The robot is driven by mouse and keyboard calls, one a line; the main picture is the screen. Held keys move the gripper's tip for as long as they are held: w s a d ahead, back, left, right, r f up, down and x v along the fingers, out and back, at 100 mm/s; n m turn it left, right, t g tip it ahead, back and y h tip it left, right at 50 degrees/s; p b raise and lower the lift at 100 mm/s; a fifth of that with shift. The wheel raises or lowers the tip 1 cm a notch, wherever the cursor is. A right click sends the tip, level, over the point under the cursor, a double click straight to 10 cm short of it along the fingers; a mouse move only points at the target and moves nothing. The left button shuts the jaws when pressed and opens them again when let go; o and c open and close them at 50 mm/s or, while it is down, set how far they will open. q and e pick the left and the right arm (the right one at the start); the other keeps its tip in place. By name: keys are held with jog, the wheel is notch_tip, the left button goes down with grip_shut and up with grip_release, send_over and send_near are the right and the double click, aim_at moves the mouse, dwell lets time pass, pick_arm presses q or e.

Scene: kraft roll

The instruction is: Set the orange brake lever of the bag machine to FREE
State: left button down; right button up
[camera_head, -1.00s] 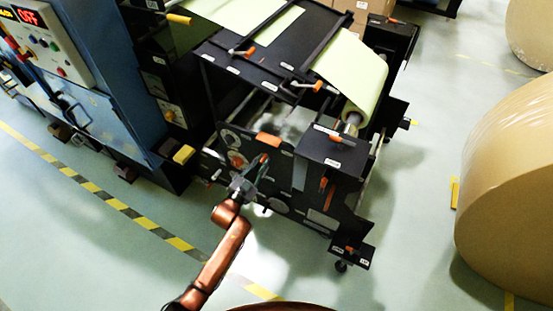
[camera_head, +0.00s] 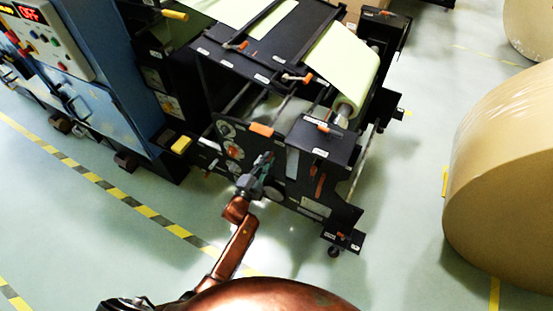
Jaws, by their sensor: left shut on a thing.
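The bag machine (camera_head: 328,148) is a black frame with a pale green web, a little right of centre. My left gripper (camera_head: 265,160) is at its near side panel. Its fingers are shut at the orange brake lever, which they and the dark panel mostly hide. The lever's setting and any FREE mark cannot be read from here. Round pale and reddish discs show on the panel just left of the gripper. My right gripper is not in view.
Other orange handles sit close by: a block (camera_head: 260,129) above the gripper and an upright handle (camera_head: 319,185) to its right. A blue cabinet (camera_head: 105,100) with a red OFF display stands left. Large kraft rolls (camera_head: 505,180) stand right. The floor in front is clear.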

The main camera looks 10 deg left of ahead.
pick_arm(q)
jog(key=shift+s+a+f, duration=0.15)
jog(key=shift+f, duration=0.25)
jog(key=c, duration=2.3)
grip_release()
jog(key=o, duration=0.3)
jog(key=shift+r, duration=0.1)
jog(key=shift+o, duration=0.5)
jog(key=shift+r, duration=0.1)
jog(key=v, duration=1.1)
jog(key=shift+s, duration=0.4)
